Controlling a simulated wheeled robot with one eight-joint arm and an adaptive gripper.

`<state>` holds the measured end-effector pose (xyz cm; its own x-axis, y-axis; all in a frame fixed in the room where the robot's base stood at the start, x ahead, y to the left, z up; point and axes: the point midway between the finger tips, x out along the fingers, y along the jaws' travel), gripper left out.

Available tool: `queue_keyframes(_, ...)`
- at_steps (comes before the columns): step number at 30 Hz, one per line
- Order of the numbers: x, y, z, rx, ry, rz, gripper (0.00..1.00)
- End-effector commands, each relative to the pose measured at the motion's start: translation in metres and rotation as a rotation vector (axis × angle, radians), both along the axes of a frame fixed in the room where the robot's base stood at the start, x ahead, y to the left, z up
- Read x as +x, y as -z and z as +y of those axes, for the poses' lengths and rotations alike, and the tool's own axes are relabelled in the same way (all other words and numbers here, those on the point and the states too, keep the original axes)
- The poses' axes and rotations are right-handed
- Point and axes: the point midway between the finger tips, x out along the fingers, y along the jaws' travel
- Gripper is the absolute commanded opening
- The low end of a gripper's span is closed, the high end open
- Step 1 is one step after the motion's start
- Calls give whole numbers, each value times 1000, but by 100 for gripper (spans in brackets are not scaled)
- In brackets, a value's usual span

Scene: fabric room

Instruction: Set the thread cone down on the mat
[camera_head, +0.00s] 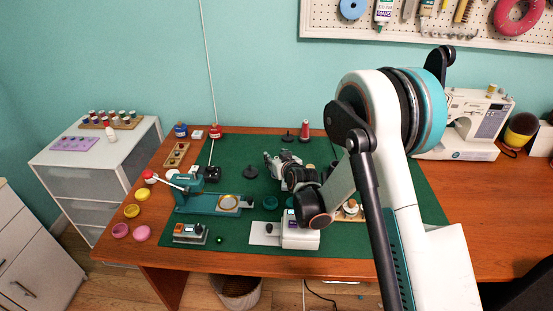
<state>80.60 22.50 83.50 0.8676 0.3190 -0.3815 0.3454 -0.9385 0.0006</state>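The dark green mat (236,238) covers the middle of the wooden table. A red thread cone (305,130) stands upright near the back of the mat; I cannot tell whether its base is on the mat or just beyond its edge. My gripper (270,158) is low over the mat's middle, in front and to the left of the red cone and apart from it in the picture. Its fingers are small and partly hidden by the wrist, so I cannot tell whether they are open or hold anything.
Black spindle stands (250,172) are on the mat near my gripper. A teal machine (207,201) and a white device (300,236) stand toward the front. A sewing machine (468,124) is at right. My arm hides the mat's right part. A white cabinet (97,158) stands left.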

Motion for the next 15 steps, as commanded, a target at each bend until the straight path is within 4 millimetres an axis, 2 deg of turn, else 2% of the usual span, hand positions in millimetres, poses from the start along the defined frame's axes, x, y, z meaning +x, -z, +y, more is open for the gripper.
queue_keyframes(8,-1,-4,0,0,0,0,44)
queue_keyframes(15,-34,-21,-13,0,1,0,44)
